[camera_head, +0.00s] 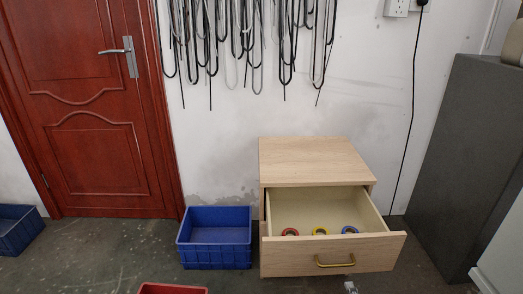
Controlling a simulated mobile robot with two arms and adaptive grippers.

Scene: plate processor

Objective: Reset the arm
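A small grey and white piece at the bottom edge, just in front of the drawer, looks like the tip of my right gripper (350,287). Too little of it shows to tell whether it is open or shut. It appears apart from the gold handle (334,262). My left gripper is not in view.
The wooden cabinet (312,160) has its drawer (290,257) pulled open, with red, yellow and blue rings inside. A blue crate (215,256) stands left of it, and a red crate (172,288) shows at the bottom edge. A dark grey cabinet (455,160) stands right.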

